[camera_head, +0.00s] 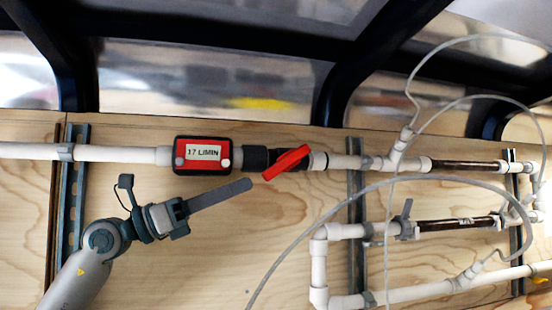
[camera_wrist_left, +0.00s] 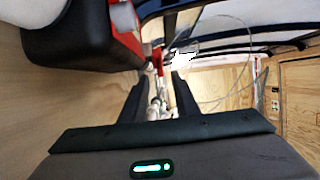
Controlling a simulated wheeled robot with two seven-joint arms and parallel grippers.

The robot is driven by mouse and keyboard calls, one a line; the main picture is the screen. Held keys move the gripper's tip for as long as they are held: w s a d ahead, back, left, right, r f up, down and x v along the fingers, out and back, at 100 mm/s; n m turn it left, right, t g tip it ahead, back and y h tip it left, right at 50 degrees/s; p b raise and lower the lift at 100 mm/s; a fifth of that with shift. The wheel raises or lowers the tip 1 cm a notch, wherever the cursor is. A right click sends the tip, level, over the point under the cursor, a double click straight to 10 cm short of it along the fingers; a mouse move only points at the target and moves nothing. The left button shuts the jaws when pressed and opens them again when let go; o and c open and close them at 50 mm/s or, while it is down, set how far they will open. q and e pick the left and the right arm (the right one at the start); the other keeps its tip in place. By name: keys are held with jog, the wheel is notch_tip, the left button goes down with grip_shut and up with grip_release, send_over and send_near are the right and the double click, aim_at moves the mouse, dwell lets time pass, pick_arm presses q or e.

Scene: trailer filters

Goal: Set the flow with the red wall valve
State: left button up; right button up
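The red wall valve handle (camera_head: 288,162) sits on the white wall pipe and is tilted, its right end higher. It also shows in the left wrist view (camera_wrist_left: 158,60), beyond and between my fingertips. A red and black flow meter (camera_head: 203,155), reading what looks like 17 L/MIN, is left of the valve. My right gripper is not visible.
The flow meter's dark housing (camera_wrist_left: 72,40) is close to the left finger in the wrist view. White pipes (camera_head: 330,232), a grey valve (camera_head: 406,220) and looping clear hoses (camera_head: 290,235) fill the right side. Bare plywood (camera_head: 215,260) lies below the gripper.

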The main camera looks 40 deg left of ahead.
aim_at(276, 172)
pick_arm(q)
jog(key=p+x, duration=0.5)
jog(key=x, duration=0.2)
jog(key=shift+r, duration=0.15)
jog(key=shift+f+p+x, duration=0.2)
jog(key=shift+p+x, duration=0.3)
jog(key=shift+x, duration=0.5)
jog(key=shift+c, duration=0.7)
grip_shut()
